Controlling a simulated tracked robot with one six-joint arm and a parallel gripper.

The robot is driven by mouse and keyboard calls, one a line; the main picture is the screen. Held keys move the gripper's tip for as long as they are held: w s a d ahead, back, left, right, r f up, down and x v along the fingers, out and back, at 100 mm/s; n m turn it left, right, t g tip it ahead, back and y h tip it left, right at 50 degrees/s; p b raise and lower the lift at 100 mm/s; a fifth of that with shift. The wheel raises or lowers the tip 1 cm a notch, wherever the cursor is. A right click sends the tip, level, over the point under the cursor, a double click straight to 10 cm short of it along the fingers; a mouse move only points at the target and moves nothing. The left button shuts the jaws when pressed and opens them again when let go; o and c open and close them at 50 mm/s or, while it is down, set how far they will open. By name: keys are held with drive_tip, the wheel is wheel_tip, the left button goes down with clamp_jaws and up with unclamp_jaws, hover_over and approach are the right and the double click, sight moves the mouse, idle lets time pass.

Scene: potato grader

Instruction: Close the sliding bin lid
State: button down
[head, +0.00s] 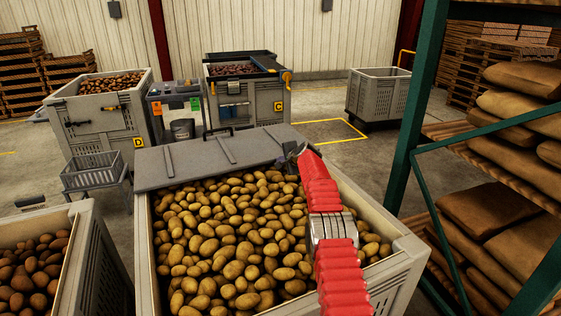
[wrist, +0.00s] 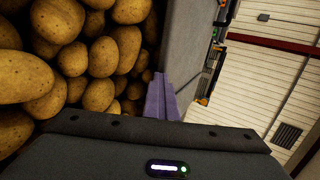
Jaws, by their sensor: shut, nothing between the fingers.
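The grey sliding lid (head: 190,161) lies across the far end of a large grey bin (head: 385,232) in the head view. It has raised ribs and a dark handle (head: 217,131) at its far edge. The rest of the bin is open, showing many potatoes (head: 230,230). My gripper (head: 281,162) is at the lid's near edge, toward its right end, low over the potatoes. In the wrist view, my purple fingers (wrist: 161,98) are shut and empty beside the lid's grey surface (wrist: 183,45). I cannot tell whether they touch it.
A second bin of potatoes (head: 72,215) stands at the left. A grey basket cart (head: 92,172) is beyond it. Green shelving (head: 407,110) with brown sacks (head: 490,215) is close on the right. Open floor lies behind the bin.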

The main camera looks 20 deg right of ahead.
drive_tip(key=shift+w+d+r, duration=0.15)
drive_tip(key=shift+d+r, duration=0.05)
drive_tip(key=shift+d, duration=0.1)
drive_tip(key=shift+s+f, duration=0.1)
drive_tip(key=shift+s, duration=0.1)
drive_tip(key=shift+s+f, duration=0.1)
drive_tip(key=shift+s, duration=0.05)
drive_tip(key=shift+s+a, duration=0.1)
drive_tip(key=shift+s, duration=1.6)
drive_tip(key=a+v, duration=0.1)
drive_tip(key=v, duration=0.9)
drive_tip(key=shift+d, duration=0.45)
